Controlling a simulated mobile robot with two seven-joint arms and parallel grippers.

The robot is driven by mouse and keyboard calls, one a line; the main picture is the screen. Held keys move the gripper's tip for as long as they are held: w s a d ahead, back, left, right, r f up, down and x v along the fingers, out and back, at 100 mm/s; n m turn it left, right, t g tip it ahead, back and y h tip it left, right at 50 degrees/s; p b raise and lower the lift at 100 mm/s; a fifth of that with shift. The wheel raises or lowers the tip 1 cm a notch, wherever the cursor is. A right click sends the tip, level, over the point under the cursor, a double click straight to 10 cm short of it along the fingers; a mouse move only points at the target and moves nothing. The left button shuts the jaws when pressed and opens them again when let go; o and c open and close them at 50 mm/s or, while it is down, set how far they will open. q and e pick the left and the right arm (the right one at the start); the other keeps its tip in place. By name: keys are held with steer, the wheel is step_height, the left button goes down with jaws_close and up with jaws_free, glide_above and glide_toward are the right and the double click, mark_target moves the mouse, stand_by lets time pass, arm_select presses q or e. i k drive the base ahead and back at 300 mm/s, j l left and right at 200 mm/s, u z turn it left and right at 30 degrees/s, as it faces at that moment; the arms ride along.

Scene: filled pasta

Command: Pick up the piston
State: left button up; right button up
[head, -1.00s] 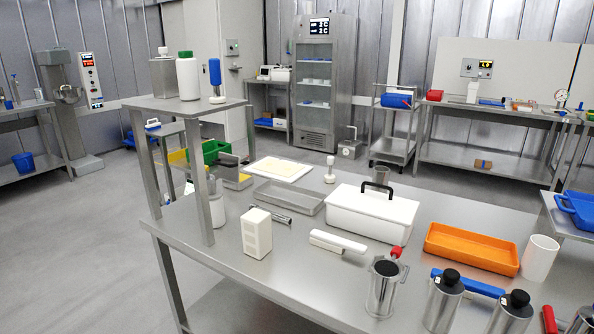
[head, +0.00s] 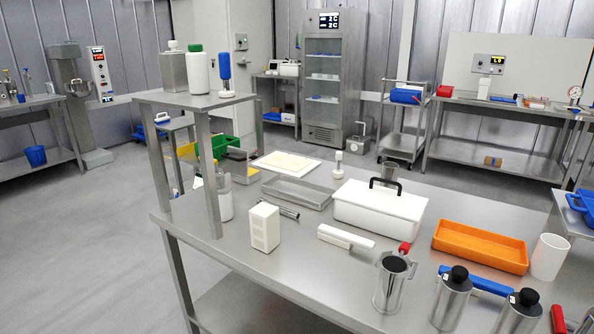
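No part is plainly marked as the piston, and I cannot tell which thing it is. Two steel cylinders with black knobs, the left one (head: 451,303) and the right one (head: 516,318), stand upright at the front right of the steel table (head: 315,285). An open steel cylinder (head: 388,290) stands left of them, with a red-tipped handle (head: 404,248) at its rim. A white stamp-like piece (head: 338,171) with a round foot stands at the table's back. A thin steel rod-like tool (head: 284,212) lies beside the shallow tray. Neither gripper is in view.
A white lidded box (head: 380,215), an orange tray (head: 480,250), a white cup (head: 548,257) and a white block (head: 265,228) stand on the table. A raised shelf (head: 195,100) holds bottles at the left. Bare floor (head: 80,230) lies left of the table.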

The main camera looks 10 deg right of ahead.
mark_target(338, 173)
steer(key=i+j+u, duration=0.8)
steer(key=i+u, duration=0.15)
steer(key=i+j+u, duration=0.25)
steer(key=i, duration=0.3)
steer(key=i+u, duration=0.3)
steer(key=i, duration=0.25)
steer(key=i+z, duration=0.2)
steer(key=i, duration=0.95)
steer(key=i+z, duration=0.45)
steer(key=i+j+z, duration=0.2)
steer(key=z, duration=0.3)
steer(key=i+z, duration=0.15)
steer(key=z, duration=0.3)
steer(key=i+z, duration=0.2)
steer(key=z, duration=0.25)
steer(key=i+j+z, duration=0.15)
steer(key=z, duration=0.35)
steer(key=i+j+z, duration=0.1)
steer(key=z, duration=0.35)
steer(key=i+j+z, duration=0.1)
steer(key=j+z, duration=0.2)
steer(key=z, duration=0.15)
steer(key=i+j+z, duration=0.2)
steer(key=z, duration=0.2)
steer(key=i+j+z, duration=0.15)
steer(key=j+z, duration=0.15)
steer(key=z, duration=0.15)
